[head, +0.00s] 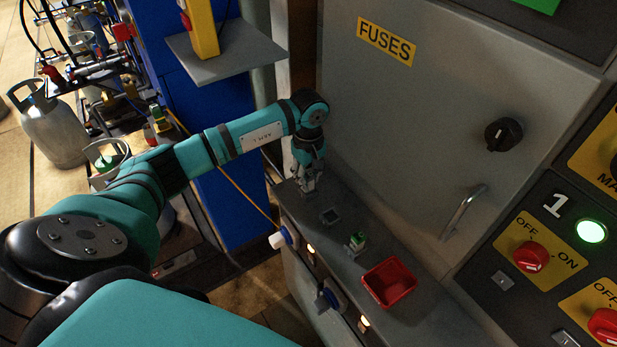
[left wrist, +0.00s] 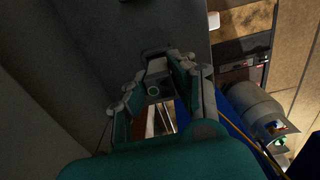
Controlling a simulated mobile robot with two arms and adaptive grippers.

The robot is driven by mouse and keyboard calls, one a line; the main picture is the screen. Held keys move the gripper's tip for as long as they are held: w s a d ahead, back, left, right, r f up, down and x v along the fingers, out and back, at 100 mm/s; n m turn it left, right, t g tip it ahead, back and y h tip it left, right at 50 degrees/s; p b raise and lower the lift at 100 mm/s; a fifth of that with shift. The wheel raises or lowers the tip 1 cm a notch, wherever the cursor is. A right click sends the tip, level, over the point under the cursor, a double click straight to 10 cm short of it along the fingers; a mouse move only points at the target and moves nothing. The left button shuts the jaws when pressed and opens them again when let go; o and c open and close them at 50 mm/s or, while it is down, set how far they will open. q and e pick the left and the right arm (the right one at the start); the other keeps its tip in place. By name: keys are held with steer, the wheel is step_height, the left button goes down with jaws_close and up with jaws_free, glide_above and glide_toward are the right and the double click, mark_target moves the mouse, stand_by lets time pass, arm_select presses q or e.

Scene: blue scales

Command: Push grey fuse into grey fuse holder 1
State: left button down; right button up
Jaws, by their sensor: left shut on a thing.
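My left gripper (head: 308,187) is at the far left end of the grey ledge, pointing down close to its top. In the left wrist view its fingers (left wrist: 160,66) are shut on a small grey block, which I take to be the grey fuse (left wrist: 155,68); a faint green ring shows just below it. In the head view the fingers hide the fuse, and I cannot tell whether it touches a holder. An empty-looking dark square holder (head: 330,215) is on the ledge to the right of the gripper. My right gripper is not in view.
The grey cabinet door marked FUSES (head: 386,41) rises close behind the gripper. A blue cabinet (head: 230,190) is to the left.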

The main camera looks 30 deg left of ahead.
mark_target(308, 175)
arm_select(q)
steer(key=shift+f+b, duration=0.55)
steer(key=shift+f, duration=0.1)
steer(key=c, duration=1)
jaws_free()
steer(key=shift+c, duration=0.2)
step_height(308, 175, up, 12)
steer(key=shift+r, duration=0.1)
